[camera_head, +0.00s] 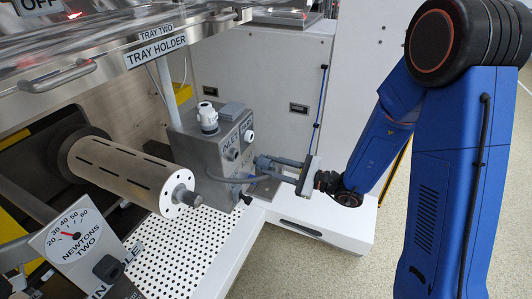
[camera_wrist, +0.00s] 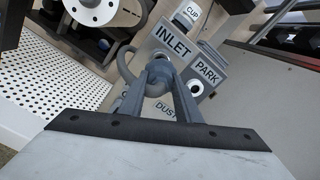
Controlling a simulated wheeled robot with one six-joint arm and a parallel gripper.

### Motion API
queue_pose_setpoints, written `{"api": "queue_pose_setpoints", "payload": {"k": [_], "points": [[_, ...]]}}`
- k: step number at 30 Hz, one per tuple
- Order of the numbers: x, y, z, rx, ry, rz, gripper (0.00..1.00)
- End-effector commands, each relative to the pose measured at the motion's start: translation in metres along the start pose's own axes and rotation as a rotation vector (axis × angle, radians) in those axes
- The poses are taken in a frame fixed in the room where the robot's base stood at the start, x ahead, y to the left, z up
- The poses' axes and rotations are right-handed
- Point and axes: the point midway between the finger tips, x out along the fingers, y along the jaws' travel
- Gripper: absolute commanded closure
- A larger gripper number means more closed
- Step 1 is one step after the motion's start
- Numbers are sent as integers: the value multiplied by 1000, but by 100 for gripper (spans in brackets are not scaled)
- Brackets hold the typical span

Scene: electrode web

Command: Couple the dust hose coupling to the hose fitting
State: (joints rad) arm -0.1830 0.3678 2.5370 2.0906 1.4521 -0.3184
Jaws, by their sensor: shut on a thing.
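My gripper (camera_head: 262,168) is shut on the grey dust hose coupling (camera_wrist: 157,82), seen between the two fingers in the wrist view. A grey hose (camera_wrist: 123,62) curves away from the coupling to the left. The coupling is in front of a grey box (camera_head: 195,150) labelled INLET, PARK and DUST. A dark round port (camera_head: 232,153), seemingly the hose fitting, shows on the box by the INLET label in the head view. In the wrist view the coupling covers the area below INLET, so I cannot tell whether it touches the fitting. The PARK port (camera_wrist: 195,87) is empty.
A tension gauge (camera_head: 75,240) is at front left. A tray holder rail (camera_head: 140,55) is overhead. A white cabinet (camera_head: 285,80) stands behind; open floor lies right.

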Motion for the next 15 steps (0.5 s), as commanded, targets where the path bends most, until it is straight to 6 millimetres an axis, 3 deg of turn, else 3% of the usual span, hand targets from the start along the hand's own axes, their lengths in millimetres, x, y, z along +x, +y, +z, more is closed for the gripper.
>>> {"api": "queue_pose_setpoints", "payload": {"k": [15], "points": [[39, 0, 0, 0, -1, 2, 97]]}}
